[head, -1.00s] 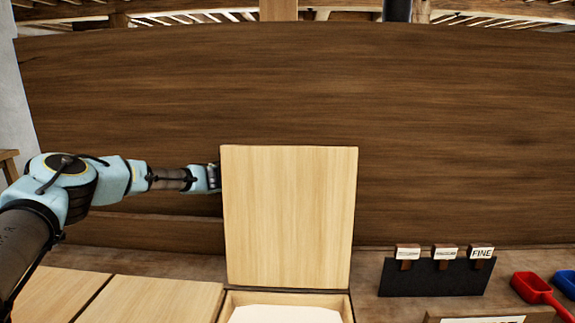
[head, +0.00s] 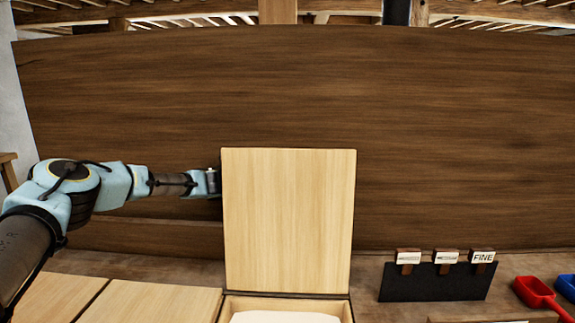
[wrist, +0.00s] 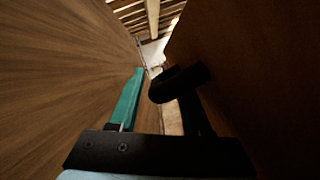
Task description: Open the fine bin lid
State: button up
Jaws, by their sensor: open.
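A pale wooden lid (head: 288,220) stands upright at the back of an open bin (head: 343,310) in the head view. White flour-like material (head: 285,317) shows inside the bin. My gripper (head: 214,181) is at the lid's upper left edge, with its tip partly hidden by the lid. In the wrist view my gripper (wrist: 158,88) is open, with a teal finger at left and a dark finger at right. A black curved piece, perhaps the lid's handle (wrist: 180,82), shows by the right finger. Whether it touches my gripper is unclear.
Closed pale lids (head: 150,302) lie to the left. A black rack (head: 435,282) with several tags, one reading FINE (head: 483,257), stands at right. A red scoop (head: 533,290) and a blue scoop (head: 567,287) lie farther right. A dark wooden wall (head: 450,130) rises behind.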

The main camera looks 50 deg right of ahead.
aim_at(249, 175)
jog(key=b+v, duration=0.4)
jog(key=v, duration=0.7)
dwell(0.4)
